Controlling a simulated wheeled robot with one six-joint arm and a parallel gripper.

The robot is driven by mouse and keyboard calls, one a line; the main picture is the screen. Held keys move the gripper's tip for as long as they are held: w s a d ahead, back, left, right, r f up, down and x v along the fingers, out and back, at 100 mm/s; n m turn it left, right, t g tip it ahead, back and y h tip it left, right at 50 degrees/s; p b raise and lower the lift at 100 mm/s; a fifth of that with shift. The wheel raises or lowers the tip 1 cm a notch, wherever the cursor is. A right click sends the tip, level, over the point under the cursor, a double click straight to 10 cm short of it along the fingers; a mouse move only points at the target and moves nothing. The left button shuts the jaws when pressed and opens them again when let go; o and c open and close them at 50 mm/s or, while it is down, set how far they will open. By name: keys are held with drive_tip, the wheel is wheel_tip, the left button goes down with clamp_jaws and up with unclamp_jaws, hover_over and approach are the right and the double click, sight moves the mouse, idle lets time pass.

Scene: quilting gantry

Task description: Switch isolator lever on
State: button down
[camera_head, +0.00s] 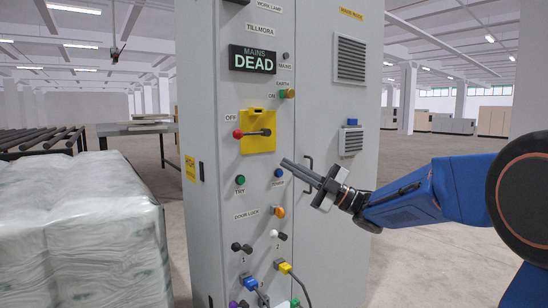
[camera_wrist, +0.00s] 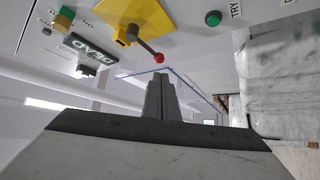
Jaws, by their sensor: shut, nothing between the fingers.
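The isolator lever (camera_head: 252,133) has a red knob and sits on a yellow plate (camera_head: 258,146) on the grey cabinet's front. It lies level with its knob at the left, by the OFF label (camera_head: 231,118); the ON label (camera_head: 271,96) is above right. My gripper (camera_head: 284,162) is shut and empty, below and to the right of the lever, apart from it. In the wrist view the shut fingers (camera_wrist: 158,78) point toward the lever's red knob (camera_wrist: 159,58), with the yellow plate (camera_wrist: 138,20) above. The gap to the cabinet is hard to judge.
A display (camera_head: 252,59) reads MAINS DEAD. Green (camera_head: 240,180) and blue (camera_head: 278,173) buttons sit below the lever, with small toggles and plugged cables lower down. A door handle (camera_head: 308,170) is close behind my gripper. Wrapped bales (camera_head: 80,230) stand at left.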

drive_tip(key=x, duration=1.3)
drive_tip(key=shift+a+r+m+t, duration=0.15)
drive_tip(key=shift+r+m+t, duration=0.2)
drive_tip(key=shift+m+t, duration=0.25)
wheel_tip(320, 180, up, 9)
drive_tip(key=m+t+h, duration=1.7)
drive_tip(key=m+h, duration=0.1)
drive_tip(key=m, duration=1.2)
hover_over(251, 134)
drive_tip(key=s+d, duration=0.2)
drive_tip(key=d, duration=0.1)
drive_tip(key=shift+w+f, duration=0.2)
drive_tip(key=shift+w, duration=0.05)
